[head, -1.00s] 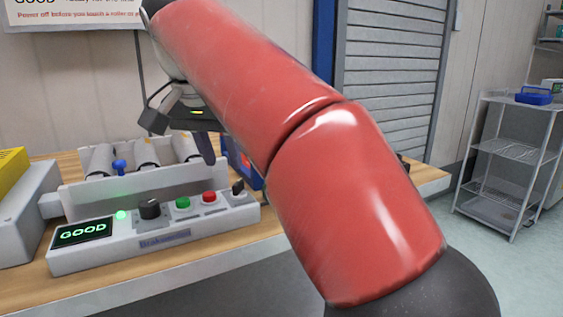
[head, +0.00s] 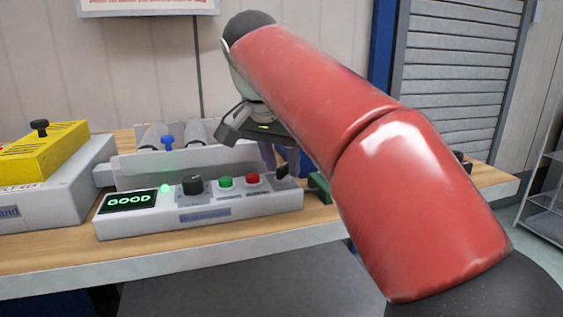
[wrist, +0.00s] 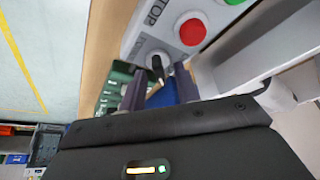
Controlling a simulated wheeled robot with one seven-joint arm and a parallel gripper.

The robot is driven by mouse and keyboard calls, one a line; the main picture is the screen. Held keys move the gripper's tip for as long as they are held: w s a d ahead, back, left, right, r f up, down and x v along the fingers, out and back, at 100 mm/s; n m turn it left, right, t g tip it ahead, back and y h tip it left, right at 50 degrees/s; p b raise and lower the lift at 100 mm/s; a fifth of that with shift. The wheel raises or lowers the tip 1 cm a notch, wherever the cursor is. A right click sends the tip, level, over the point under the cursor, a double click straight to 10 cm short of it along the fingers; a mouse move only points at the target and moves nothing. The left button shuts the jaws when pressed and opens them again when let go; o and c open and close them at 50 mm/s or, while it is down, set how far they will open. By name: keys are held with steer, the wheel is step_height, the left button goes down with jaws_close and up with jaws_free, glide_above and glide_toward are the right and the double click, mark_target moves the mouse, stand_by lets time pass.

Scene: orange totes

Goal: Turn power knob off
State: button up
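The white control panel (head: 240,205) stands on the wooden bench, with a lit green GOOD display (head: 128,201). A small black knob (head: 282,171) sits at its right end and shows in the wrist view (wrist: 157,66). A larger black knob (head: 193,185) sits nearer the display. No readable label tells which is the power knob. My gripper (wrist: 160,72) is open, its two dark fingers either side of the small knob in the wrist view; contact cannot be told.
Green (head: 226,182) and red (head: 253,178) buttons lie left of the small knob. Rollers (head: 195,132) and a blue knob (head: 168,142) stand behind the panel. A yellow-topped machine (head: 45,158) is at left.

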jaws_close()
steer(key=shift+n, duration=0.4)
steer(key=n+y+p, duration=0.1)
steer(key=n, duration=0.1)
steer(key=n+y+p, duration=0.1)
steer(key=n, duration=0.2)
steer(key=shift+d+r+n+t, duration=0.1)
steer(key=shift+d+n+t, duration=0.05)
steer(key=shift+n+t, duration=0.2)
steer(key=n+y, duration=0.2)
steer(key=n, duration=0.3)
steer(key=shift+d, duration=0.1)
steer(key=n+g+y, duration=0.1)
steer(key=n, duration=0.2)
steer(key=n+g+y, duration=0.1)
steer(key=n, duration=0.2)
steer(key=shift+w, duration=0.1)
steer(key=shift+n+g, duration=0.25)
steer(key=shift+n, duration=0.1)
